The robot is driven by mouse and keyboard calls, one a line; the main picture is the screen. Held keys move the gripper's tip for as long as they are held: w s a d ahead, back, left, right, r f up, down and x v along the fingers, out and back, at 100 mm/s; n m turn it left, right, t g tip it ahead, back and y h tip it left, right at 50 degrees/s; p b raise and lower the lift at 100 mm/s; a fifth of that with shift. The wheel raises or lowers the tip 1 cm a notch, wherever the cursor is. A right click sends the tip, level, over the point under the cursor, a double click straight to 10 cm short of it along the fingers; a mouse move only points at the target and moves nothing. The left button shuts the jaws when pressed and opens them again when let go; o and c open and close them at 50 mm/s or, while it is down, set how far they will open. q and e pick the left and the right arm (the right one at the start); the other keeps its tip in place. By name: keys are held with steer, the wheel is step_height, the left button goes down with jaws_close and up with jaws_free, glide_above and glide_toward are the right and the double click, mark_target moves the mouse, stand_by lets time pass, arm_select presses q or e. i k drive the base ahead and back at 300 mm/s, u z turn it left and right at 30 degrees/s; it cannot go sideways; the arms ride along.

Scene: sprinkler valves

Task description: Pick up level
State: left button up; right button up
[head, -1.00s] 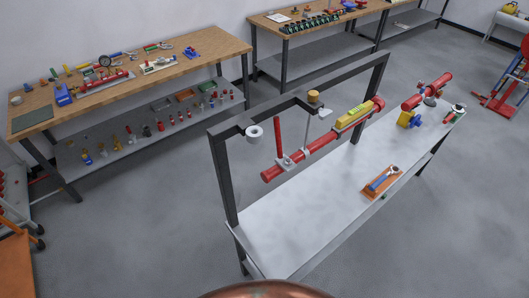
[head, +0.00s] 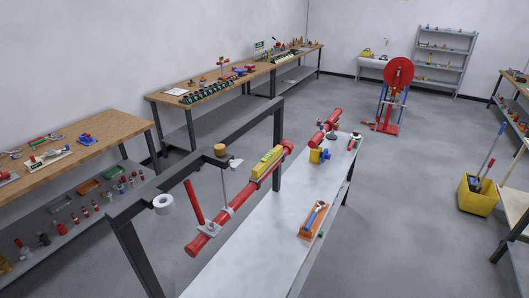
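The level (head: 266,162) is a yellow bar lying along the top of a red pipe (head: 236,205). The pipe runs on a slant beneath a dark metal frame, above a light grey bench. Nothing of mine touches the level. Neither of my grippers is in the head view.
The grey bench (head: 240,262) carries an orange tray (head: 304,232) with a blue-handled tool, a blue and yellow part (head: 319,156) and a second red pipe (head: 325,131). The dark frame (head: 187,170) stands over the bench. Wooden workbenches (head: 95,137) line the left wall. A yellow bucket (head: 477,196) stands right. Grey floor is open between.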

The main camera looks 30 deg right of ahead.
mark_target(273, 154)
steer(key=z, duration=1.05)
